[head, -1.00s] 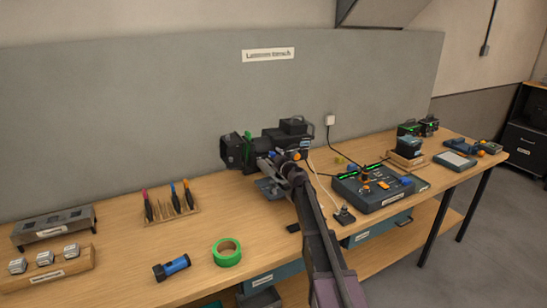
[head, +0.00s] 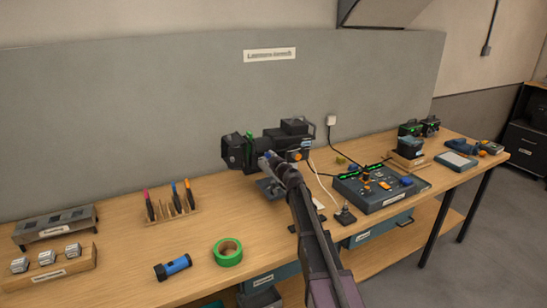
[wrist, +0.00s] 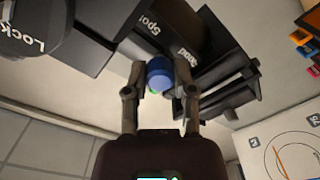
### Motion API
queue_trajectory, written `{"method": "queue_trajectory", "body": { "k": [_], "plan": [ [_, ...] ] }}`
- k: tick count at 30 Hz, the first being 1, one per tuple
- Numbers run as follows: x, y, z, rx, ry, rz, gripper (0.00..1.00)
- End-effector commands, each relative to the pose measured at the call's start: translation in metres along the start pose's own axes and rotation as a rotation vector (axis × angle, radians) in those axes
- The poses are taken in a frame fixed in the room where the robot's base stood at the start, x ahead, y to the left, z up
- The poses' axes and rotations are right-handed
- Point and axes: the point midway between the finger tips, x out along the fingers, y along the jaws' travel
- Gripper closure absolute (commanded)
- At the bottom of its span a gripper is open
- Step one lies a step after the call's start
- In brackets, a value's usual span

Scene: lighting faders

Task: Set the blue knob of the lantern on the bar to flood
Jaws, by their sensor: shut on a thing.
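The lantern (head: 268,150) is a black stage light on a stand on the workbench, its front facing left. Its blue knob (wrist: 160,77) is between my fingertips in the wrist view. My gripper (wrist: 161,70) is shut on this knob, one finger on each side. The lantern body (wrist: 190,30) behind it carries an upside-down "Spot" label (wrist: 153,23) and a second, partly readable label (wrist: 186,56) closer to the knob. In the head view my gripper (head: 268,160) is at the lantern's near side, and my arm hides part of it.
A control desk (head: 380,190) with green lights stands right of the lantern. Green tape (head: 228,252), a blue torch (head: 173,267) and a rack of coloured-handled tools (head: 172,205) are to the left. A "Lock" part (wrist: 25,38) shows in the wrist view.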

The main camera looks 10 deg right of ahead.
Motion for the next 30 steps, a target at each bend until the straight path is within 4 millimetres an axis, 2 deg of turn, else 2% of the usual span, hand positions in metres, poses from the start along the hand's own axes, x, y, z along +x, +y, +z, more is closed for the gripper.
{"method": "queue_trajectory", "body": {
  "k": [8,9,11,12,24,30],
  "plan": [
    [0.002,0.0,-0.001,0.001,0.001,-0.001,1.0],
    [0.002,0.0,-0.001,0.001,0.001,-0.001,0.54],
    [0.002,0.0,-0.001,0.001,0.001,0.0,0.36],
    [0.002,0.0,-0.001,0.001,0.001,0.0,0.31],
    [0.0,0.0,-0.001,0.0,0.0,0.0,0.31],
    [-0.011,-0.001,-0.001,0.0,0.0,0.0,0.31]
  ]
}}
